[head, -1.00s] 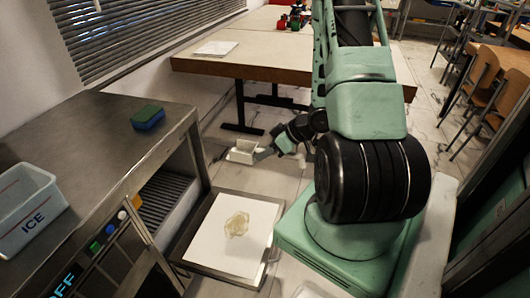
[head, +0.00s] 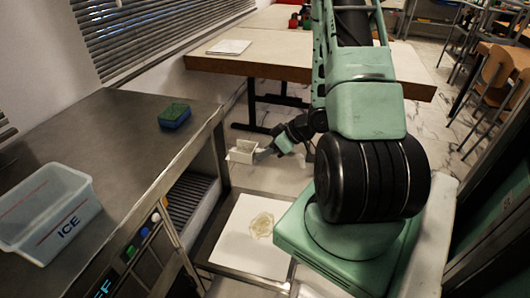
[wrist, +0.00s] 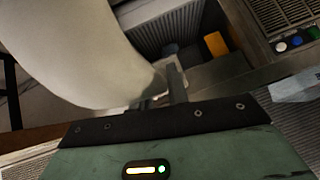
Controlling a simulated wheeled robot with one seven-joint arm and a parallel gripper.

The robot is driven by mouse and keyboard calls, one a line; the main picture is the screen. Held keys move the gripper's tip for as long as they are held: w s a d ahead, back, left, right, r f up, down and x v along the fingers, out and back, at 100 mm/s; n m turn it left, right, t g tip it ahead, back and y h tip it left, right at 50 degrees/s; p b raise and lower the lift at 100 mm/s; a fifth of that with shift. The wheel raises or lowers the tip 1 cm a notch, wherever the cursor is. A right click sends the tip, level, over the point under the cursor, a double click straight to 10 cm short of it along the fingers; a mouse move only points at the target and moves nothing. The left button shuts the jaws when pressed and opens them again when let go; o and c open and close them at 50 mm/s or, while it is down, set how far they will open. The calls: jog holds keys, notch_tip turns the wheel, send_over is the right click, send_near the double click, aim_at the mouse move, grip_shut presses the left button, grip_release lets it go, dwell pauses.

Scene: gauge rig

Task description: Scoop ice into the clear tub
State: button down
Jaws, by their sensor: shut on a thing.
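The clear tub (head: 84,214), marked ICE, stands upright on the steel counter at the left of the head view. My gripper (head: 270,153) is shut on the handle of a pale scoop (head: 241,152), held out over the floor beyond the open machine door. The scoop is well to the right of the tub and apart from it. It looks greyish inside, but I cannot tell whether it holds ice. In the wrist view the scoop (wrist: 75,45) fills the upper left, and the gripper's fingertips are hard to make out.
The steel counter (head: 120,135) carries a blue and green sponge (head: 174,115). Below it is an opening with a dark ribbed inside (head: 187,205). A lowered white door panel (head: 245,250) bears a yellowish patch (head: 261,225). A table (head: 290,65) stands behind.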

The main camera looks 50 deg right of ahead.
notch_tip(320, 180, down, 9)
jog(key=b, duration=0.9)
jog(key=w+a+f+b, duration=0.3)
jog(key=w+f, duration=0.1)
jog(key=w, duration=0.5)
jog(key=w+a+f+b, duration=0.3)
jog(key=w, duration=0.6)
jog(key=w+a+f+b, duration=0.2)
jog(key=w+a+f, duration=0.2)
jog(key=w, duration=0.5)
jog(key=shift+w+a+f+b, duration=0.1)
jog(key=shift+w+f+b, duration=0.2)
jog(key=shift+w+b, duration=0.1)
